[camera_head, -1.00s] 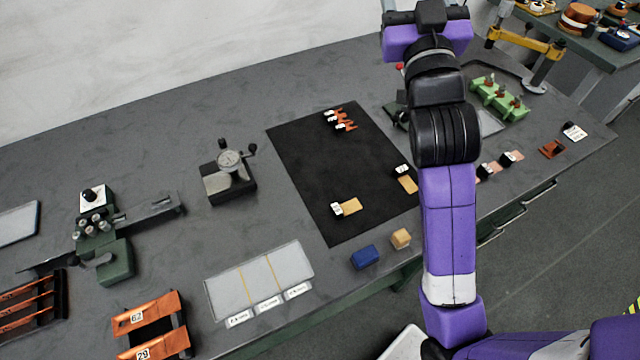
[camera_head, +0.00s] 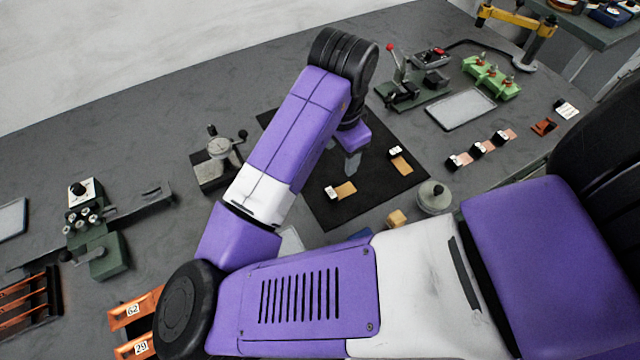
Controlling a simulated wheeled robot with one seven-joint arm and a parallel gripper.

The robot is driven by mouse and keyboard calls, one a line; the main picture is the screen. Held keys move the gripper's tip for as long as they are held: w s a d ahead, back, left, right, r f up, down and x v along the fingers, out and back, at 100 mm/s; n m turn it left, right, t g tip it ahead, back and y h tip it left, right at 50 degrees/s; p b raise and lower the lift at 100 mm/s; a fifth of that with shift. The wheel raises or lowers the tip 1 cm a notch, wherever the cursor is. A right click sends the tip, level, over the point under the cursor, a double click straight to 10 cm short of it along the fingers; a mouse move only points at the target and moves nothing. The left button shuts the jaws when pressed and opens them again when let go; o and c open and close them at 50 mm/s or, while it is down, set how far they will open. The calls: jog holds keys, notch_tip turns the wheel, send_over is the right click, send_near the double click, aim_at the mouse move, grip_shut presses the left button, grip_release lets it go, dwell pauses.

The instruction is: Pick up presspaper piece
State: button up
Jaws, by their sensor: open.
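Two tan presspaper-like pieces lie on the black mat (camera_head: 375,205). The left tan piece (camera_head: 346,189) has a white tag at its left end. The right tan piece (camera_head: 402,164) has a white tag at its upper end. My gripper (camera_head: 353,166) points down over the mat, just above the left piece in the picture and left of the right piece. It is open, with nothing seen between its fingers. Its height above the mat is hard to tell. My arm hides the upper left of the mat, where the copper pieces lay.
A tan block (camera_head: 397,218) and a grey round weight (camera_head: 434,197) stand near the front edge. Several tagged copper pieces (camera_head: 480,150) lie to the right.

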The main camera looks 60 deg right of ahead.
jog(key=y, duration=0.2)
send_over(333, 191)
jog(key=shift+a+f+m, duration=0.3)
jog(key=shift+d+f+p, duration=0.15)
jog(key=shift+f, duration=1.75)
jog(key=shift+d+f+p, duration=0.1)
jog(key=shift+f+p, duration=0.05)
jog(key=shift+f, duration=1.75)
grip_shut()
